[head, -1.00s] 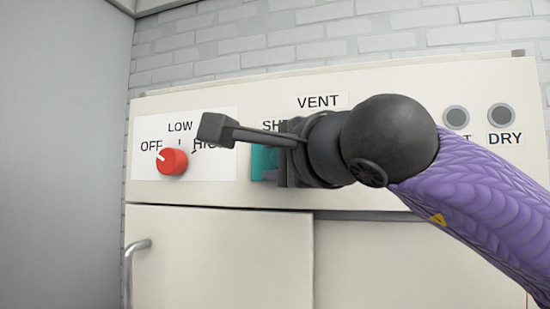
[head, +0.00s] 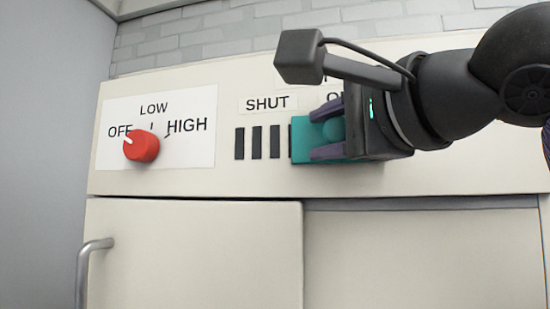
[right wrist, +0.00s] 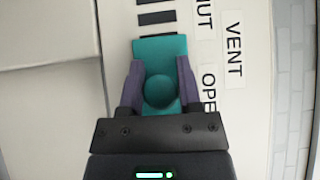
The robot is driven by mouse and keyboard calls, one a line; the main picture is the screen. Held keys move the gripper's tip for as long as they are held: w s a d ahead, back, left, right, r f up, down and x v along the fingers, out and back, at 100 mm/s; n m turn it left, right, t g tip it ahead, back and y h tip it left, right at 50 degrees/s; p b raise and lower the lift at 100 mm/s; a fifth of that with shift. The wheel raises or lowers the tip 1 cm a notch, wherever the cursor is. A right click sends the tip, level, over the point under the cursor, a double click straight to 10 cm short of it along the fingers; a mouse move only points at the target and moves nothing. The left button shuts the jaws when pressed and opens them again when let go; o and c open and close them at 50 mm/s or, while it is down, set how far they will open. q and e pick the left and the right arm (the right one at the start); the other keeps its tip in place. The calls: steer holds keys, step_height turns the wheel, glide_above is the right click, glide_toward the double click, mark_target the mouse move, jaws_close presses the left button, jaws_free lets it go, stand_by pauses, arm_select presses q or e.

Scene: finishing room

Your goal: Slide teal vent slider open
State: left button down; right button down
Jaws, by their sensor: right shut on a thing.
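The teal vent slider (head: 300,150) is a flat plate with a round knob (head: 334,129) on the panel front. It sits to the right of several dark vent slots (head: 257,142), below the partly covered OPEN label (head: 334,97) and right of the SHUT label (head: 268,103). My right gripper (head: 326,139) is shut on the knob, one purple finger on each side. The right wrist view shows the slider (right wrist: 160,48) with the knob (right wrist: 160,91) between the fingers. My left gripper is not in view.
A red knob (head: 141,146) on the left of the panel is marked OFF, LOW and HIGH. Below is a cabinet door (head: 200,255) with a metal handle (head: 88,270). A brick wall (head: 190,45) stands behind the panel.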

steer(key=shift+s+d+f, duration=0.1)
steer(key=shift+s+d, duration=0.05)
steer(key=shift+d, duration=0.35)
steer(key=shift+s+d+f, duration=0.1)
steer(key=shift+d, duration=0.35)
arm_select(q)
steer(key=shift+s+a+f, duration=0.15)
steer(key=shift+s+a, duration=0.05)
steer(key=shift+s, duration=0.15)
arm_select(e)
steer(key=shift+r, duration=0.1)
steer(key=c, duration=0.6)
jaws_free()
steer(key=shift+s+d, duration=0.1)
steer(key=shift+o, duration=1.4)
steer(key=shift+s+d, duration=0.3)
steer(key=shift+d, duration=0.5)
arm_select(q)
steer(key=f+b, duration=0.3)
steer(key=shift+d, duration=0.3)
arm_select(e)
steer(key=v, duration=0.9)
steer(key=shift+s, duration=0.3)
